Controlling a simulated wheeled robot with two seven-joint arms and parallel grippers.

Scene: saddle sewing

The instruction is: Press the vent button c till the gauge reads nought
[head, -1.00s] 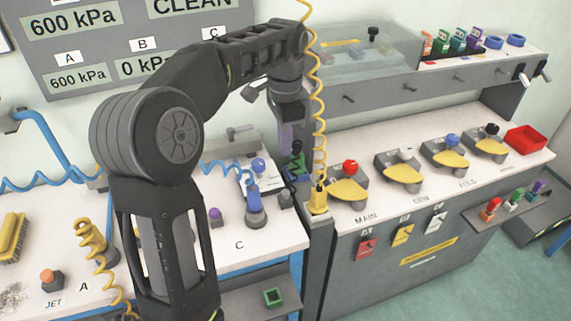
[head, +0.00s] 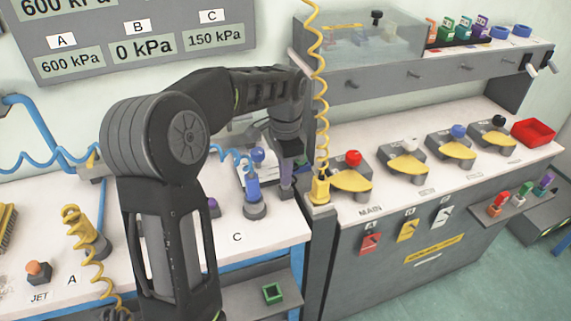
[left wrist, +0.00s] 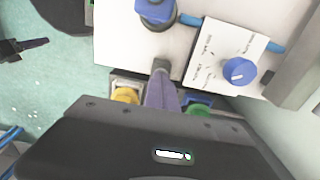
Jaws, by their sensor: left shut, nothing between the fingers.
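The wall gauge C (head: 214,38) reads 150 kPa. Gauge A (head: 69,63) reads 600 kPa and gauge B (head: 142,49) reads 0 kPa. My left gripper (head: 287,190) is shut and empty, pointing down at the right end of the bench's C section. Its purple fingers hide most of the small grey vent button c there, and I cannot tell whether the button is pressed in. In the left wrist view the shut fingers (left wrist: 161,85) reach down beside the bench edge.
A blue tool (head: 253,195) stands left of the gripper, near a blue knob (head: 258,155) on a white panel (left wrist: 226,58). A yellow coiled hose hangs to a yellow fitting (head: 319,190) just right. The grey cabinet with yellow pedals (head: 352,180) stands beyond.

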